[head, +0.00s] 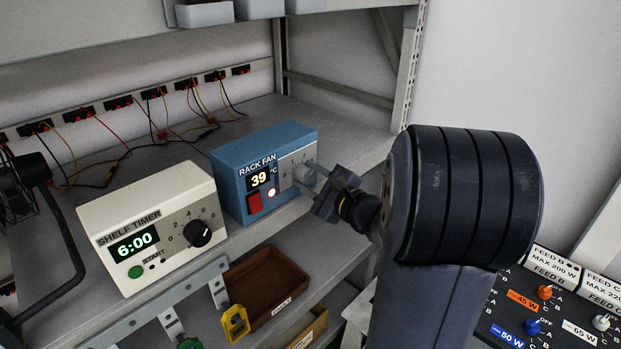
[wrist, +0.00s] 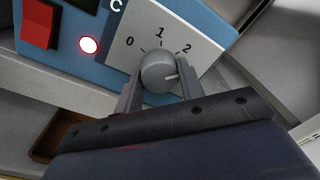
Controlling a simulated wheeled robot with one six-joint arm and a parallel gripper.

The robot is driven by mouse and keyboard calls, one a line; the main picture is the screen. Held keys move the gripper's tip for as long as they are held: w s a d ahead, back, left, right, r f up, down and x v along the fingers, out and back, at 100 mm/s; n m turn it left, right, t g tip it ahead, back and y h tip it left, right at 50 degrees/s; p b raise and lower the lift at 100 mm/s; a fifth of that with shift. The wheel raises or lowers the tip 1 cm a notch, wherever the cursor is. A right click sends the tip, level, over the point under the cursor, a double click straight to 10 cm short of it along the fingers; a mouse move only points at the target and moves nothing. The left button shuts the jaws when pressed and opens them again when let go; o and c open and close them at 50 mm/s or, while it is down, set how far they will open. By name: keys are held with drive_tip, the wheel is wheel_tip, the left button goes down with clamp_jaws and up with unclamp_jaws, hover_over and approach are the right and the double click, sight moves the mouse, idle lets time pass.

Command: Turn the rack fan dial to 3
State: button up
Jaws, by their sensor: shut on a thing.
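The rack fan box (head: 231,174) is blue and stands on the shelf. Its grey dial (head: 304,172) sits on a light panel at the right of its front. My gripper (head: 311,181) is shut on the dial, one finger on each side, as the wrist view shows (wrist: 159,78). In that view the dial (wrist: 157,68) has a pale pointer line aimed to the right, past the 2 mark. The numbers 0, 1 and 2 show; no 3 is visible. The display (head: 260,180) reads 39 °C, and a round light (head: 272,191) beside the red switch (head: 254,203) glows.
A white shelf timer (head: 150,230) reading 6:00 stands left of the fan box. A panel with coloured knobs (head: 545,292) is at the lower right. A rack upright (head: 408,65) stands behind my arm.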

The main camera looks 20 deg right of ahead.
drive_tip(key=shift+c, duration=1)
drive_tip(key=shift+m, duration=2.8)
drive_tip(key=o, duration=1)
drive_tip(key=b+v, duration=0.1)
drive_tip(key=v, duration=1)
